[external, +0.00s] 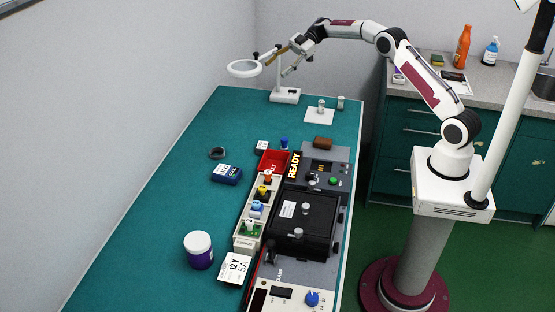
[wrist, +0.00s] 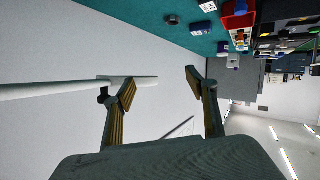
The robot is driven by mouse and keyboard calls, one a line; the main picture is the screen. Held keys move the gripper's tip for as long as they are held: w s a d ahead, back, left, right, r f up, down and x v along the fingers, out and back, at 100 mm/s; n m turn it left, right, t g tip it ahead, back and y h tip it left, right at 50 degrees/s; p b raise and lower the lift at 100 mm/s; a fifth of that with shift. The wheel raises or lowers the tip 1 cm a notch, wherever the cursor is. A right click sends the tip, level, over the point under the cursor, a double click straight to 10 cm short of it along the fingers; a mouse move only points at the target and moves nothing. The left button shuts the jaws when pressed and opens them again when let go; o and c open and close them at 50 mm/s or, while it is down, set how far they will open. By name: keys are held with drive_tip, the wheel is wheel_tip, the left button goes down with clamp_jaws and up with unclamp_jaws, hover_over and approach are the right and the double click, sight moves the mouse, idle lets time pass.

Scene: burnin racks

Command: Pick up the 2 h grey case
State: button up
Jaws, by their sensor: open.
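My gripper (external: 279,66) is open and empty, raised above the far end of the green table beside the white ring lamp. I cannot read a "2 h" mark on anything. Candidates are a small case with a white label (external: 262,146) near the red bin and a blue case with a white label (external: 226,174) to its left; neither is clearly grey. Two small grey cylinders stand near the far end, one (external: 321,106) on a white sheet and the other (external: 340,102) beside it.
The ring lamp (external: 244,68) stands close to my gripper. A red bin (external: 273,161), a black-lidded box (external: 307,222) and a READY panel (external: 293,166) line the right side. A purple-and-white jar (external: 198,249) stands at the near left. The table's far left is clear.

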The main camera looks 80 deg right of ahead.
sight(262, 145)
drive_tip(key=a+f+n+g, duration=0.1)
drive_tip(key=a+f+g, duration=0.1)
drive_tip(key=a+f, duration=0.3)
drive_tip(key=a+f+g+y, duration=0.1)
drive_tip(key=a+f, duration=0.4)
drive_tip(key=f, duration=0.1)
drive_tip(key=s+a+f+n+g, duration=0.1)
drive_tip(key=a+f+g, duration=0.1)
drive_tip(key=a+f, duration=0.4)
drive_tip(key=shift+s+f+n+g+y, duration=0.1)
drive_tip(key=shift+f+n+g+y, duration=0.2)
drive_tip(key=shift+f+y, duration=0.1)
drive_tip(key=shift+x, duration=1.25)
drive_tip(key=shift+a, duration=0.15)
drive_tip(key=shift+x, duration=2.45)
drive_tip(key=shift+f, duration=0.1)
drive_tip(key=c, duration=1.4)
